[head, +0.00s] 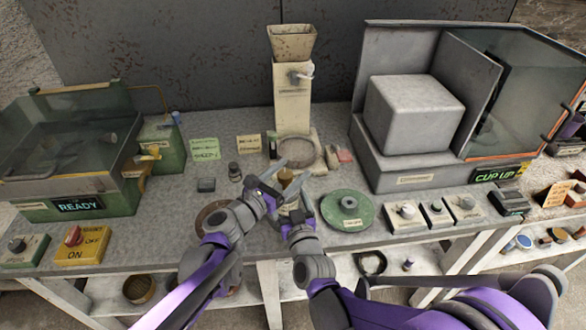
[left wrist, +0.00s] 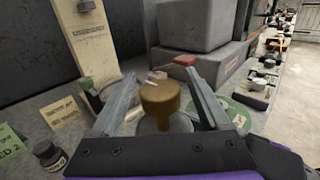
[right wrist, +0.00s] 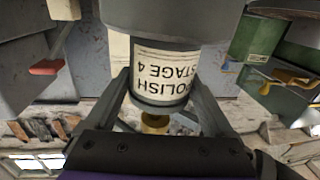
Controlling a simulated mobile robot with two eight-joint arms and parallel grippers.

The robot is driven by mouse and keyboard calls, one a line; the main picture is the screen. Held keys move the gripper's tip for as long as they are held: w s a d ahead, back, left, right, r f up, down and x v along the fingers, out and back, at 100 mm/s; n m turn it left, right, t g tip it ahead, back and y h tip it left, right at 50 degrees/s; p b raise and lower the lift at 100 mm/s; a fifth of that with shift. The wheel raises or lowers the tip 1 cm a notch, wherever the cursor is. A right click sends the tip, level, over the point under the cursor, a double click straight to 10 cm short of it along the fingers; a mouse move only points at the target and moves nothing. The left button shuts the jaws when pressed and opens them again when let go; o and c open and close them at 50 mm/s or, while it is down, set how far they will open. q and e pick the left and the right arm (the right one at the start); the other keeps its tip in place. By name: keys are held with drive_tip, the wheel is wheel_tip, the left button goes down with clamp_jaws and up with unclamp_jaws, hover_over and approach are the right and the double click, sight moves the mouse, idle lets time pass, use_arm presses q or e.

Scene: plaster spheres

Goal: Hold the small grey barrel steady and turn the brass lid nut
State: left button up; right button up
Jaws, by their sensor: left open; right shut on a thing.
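The brass lid nut (left wrist: 160,98) sits on top of the small grey barrel (right wrist: 165,18), which has a white label reading "POLISH STAGE 4". In the head view the nut (head: 286,175) is partly hidden by my grippers. My left gripper (head: 286,172) is open, with its fingers on either side of the nut; gaps show between them and the nut in the left wrist view. My right gripper (right wrist: 160,98) is shut on the barrel, around its labelled body. The nut (right wrist: 155,122) shows beyond the barrel's lid end in the right wrist view.
A beige hopper column (head: 292,95) stands behind the barrel. A green round plate (head: 347,209) lies to the right, a dark small jar (head: 235,172) to the left. A green glazed machine (head: 70,205) stands far left, a large grey machine (head: 390,175) right.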

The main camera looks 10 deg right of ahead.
use_arm(q)
drive_tip(key=shift+w+d, duration=0.45)
clamp_jaws()
